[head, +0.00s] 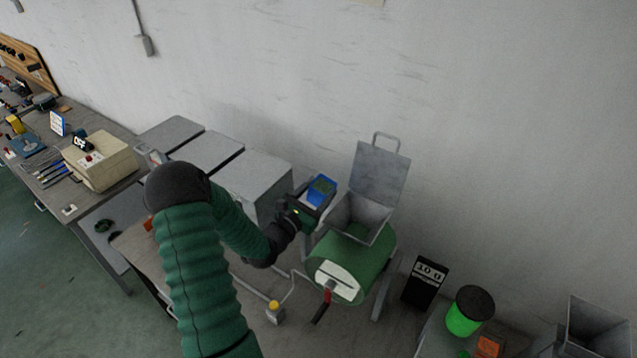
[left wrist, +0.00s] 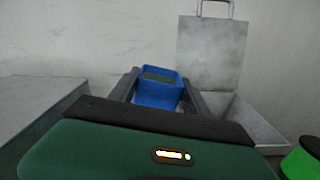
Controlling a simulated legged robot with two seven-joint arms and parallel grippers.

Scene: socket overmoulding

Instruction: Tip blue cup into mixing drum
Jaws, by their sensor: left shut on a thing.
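The blue cup (head: 321,190) is held by my left gripper (head: 314,197), which is shut on it. In the left wrist view the cup (left wrist: 158,90) sits between the two dark fingers, with something greenish-grey inside near its rim. It looks about upright. The green mixing drum (head: 352,262) stands on a frame, with a grey square hopper (head: 357,215) on top and its lid (head: 380,175) raised against the wall side. The cup is just left of the hopper mouth, apart from it in the head view. The hopper (left wrist: 250,122) also shows at the right in the left wrist view. My right gripper is not seen.
Grey bins (head: 245,180) stand left of the drum. A crank with a red handle (head: 327,292) sticks out at the drum's front. A black counter box (head: 425,281) and a green container with black lid (head: 467,312) stand to the right.

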